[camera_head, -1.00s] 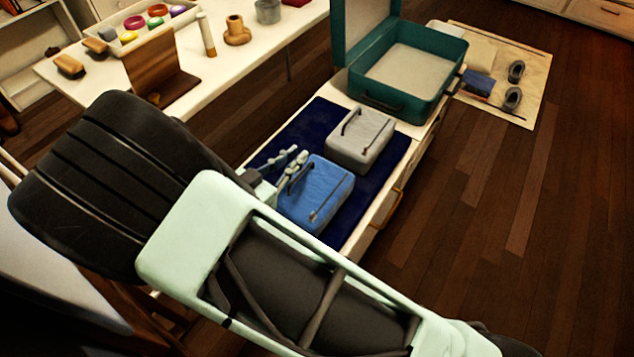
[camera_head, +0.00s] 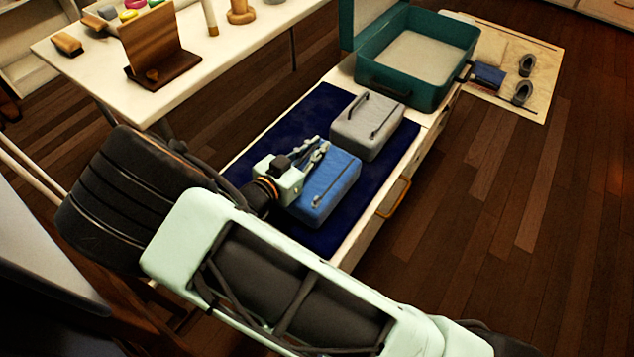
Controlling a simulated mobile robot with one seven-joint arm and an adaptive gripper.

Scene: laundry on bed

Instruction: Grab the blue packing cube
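The blue packing cube (camera_head: 330,189) lies on the dark blue cloth on the bench, with a dark strap visible on its right side. My gripper (camera_head: 321,146) is over its left, far edge, low and close to its top. Two pale fingers show with a narrow gap between them, so it looks open. The gripper hides the cube's left part and the handle there; whether the fingers touch the cube cannot be told.
A grey packing cube (camera_head: 368,125) lies just beyond the blue one on the cloth (camera_head: 270,151). An open teal suitcase (camera_head: 398,94) stands at the bench's far end. A white table (camera_head: 210,62) with a wooden stand (camera_head: 160,48) is at the upper left. Wooden floor is clear at right.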

